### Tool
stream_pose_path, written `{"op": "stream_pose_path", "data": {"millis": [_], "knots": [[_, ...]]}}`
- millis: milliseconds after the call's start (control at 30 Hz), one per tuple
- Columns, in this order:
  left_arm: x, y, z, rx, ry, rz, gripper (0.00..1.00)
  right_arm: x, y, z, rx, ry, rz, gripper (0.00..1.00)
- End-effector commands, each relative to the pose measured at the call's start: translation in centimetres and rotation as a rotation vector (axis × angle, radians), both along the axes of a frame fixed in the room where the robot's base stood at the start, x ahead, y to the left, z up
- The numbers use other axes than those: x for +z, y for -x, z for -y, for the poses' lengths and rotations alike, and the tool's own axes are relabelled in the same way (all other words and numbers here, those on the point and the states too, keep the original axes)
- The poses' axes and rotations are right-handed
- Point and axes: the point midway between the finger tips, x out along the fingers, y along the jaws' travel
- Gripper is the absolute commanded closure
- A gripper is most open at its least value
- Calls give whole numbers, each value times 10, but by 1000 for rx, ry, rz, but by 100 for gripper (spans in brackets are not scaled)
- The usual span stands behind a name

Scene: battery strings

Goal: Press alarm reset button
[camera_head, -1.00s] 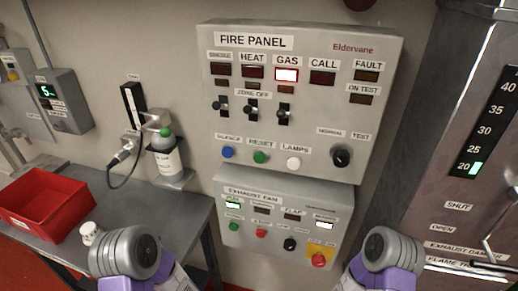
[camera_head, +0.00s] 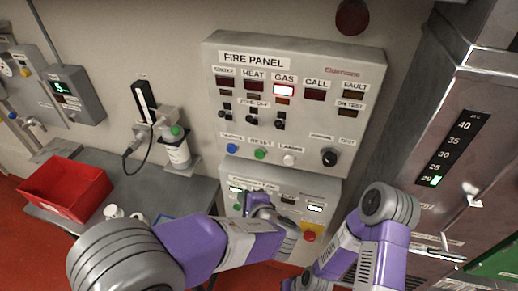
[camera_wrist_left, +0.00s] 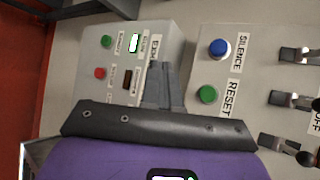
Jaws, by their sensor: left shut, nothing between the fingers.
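The green RESET button (camera_head: 260,154) is on the FIRE PANEL (camera_head: 290,100), between the blue SILENCE button (camera_head: 232,148) and the white LAMPS button (camera_head: 289,159). The GAS lamp (camera_head: 284,91) is lit red-white. My left gripper (camera_head: 257,198) is shut and empty, in front of the exhaust fan box just below the RESET button. In the left wrist view, its fingers (camera_wrist_left: 169,80) stand beside the green RESET button (camera_wrist_left: 208,94), apart from it in the picture. The blue SILENCE button (camera_wrist_left: 219,48) also shows. My right arm is at lower right; its fingers cannot be made out.
The exhaust fan box (camera_head: 325,190) sits under the fire panel, partly hidden by my left arm. A red bin (camera_head: 65,190) and white containers stand on the grey bench. A bottle (camera_head: 177,152) hangs on the wall. A metal cabinet (camera_head: 440,120) stands at right.

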Motion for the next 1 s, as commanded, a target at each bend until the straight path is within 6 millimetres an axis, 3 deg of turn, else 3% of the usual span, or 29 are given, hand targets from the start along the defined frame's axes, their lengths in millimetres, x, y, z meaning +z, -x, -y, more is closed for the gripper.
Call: {"op": "stream_pose_path", "data": {"millis": [33, 200, 667, 1000], "knots": [[15, -1, 4, -11, -7, 34, 100, 4, 0, 0, 0, 0, 0, 100], [35, -3, 9, -28, -20, 91, 100, 7, 0, 0, 0, 0, 0, 100], [35, -7, 11, -28, -22, 94, 100, 9, 0, 0, 0, 0, 0, 100], [37, -48, 24, -27, -23, 92, 100, 27, 0, 0, 0, 0, 0, 100]]}}
